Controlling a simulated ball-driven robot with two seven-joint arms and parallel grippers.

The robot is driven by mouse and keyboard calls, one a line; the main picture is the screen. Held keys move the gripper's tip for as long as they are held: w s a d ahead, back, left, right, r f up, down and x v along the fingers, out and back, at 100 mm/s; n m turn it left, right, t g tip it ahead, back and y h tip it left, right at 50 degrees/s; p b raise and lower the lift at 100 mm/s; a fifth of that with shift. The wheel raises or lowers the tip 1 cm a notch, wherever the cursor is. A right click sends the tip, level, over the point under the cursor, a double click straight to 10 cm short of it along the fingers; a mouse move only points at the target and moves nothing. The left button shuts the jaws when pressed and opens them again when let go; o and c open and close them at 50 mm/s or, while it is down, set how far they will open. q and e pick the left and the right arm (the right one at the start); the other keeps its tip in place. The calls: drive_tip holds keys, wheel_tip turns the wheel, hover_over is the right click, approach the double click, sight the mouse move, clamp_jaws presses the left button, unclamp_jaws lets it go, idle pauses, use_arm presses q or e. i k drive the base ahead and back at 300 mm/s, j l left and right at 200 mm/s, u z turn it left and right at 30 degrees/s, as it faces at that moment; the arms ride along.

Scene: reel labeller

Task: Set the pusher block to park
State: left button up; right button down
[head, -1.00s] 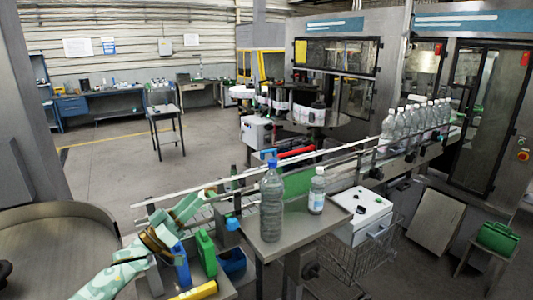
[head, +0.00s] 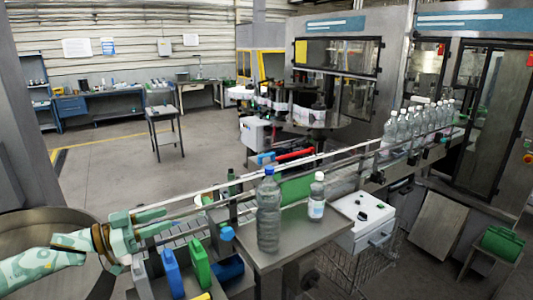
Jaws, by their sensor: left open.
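My left gripper (head: 163,220) reaches in from the left over the near end of the bottle conveyor (head: 183,245). Its pale green fingers are apart, with nothing seen between them. A green block-like piece (head: 295,191) stands along the conveyor behind the bottles, well to the right of my gripper. A blue-ended piece (head: 227,234) sits at the conveyor's near side, also to the right of my gripper. I cannot tell which of these, if either, is the pusher block. My right gripper is not in view.
A large bottle with a blue cap (head: 268,212) and a smaller white-capped bottle (head: 317,198) stand on a steel side table (head: 292,238). Rails run along the conveyor towards several clear bottles.

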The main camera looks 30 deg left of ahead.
sight(258, 162)
drive_tip(key=i+j, duration=0.2)
drive_tip(key=i, duration=0.25)
drive_tip(key=i+j, duration=0.25)
drive_tip(key=i, duration=0.15)
drive_tip(key=i+j, duration=0.2)
drive_tip(key=i, duration=0.25)
drive_tip(key=i+j, duration=0.2)
drive_tip(key=i, duration=0.2)
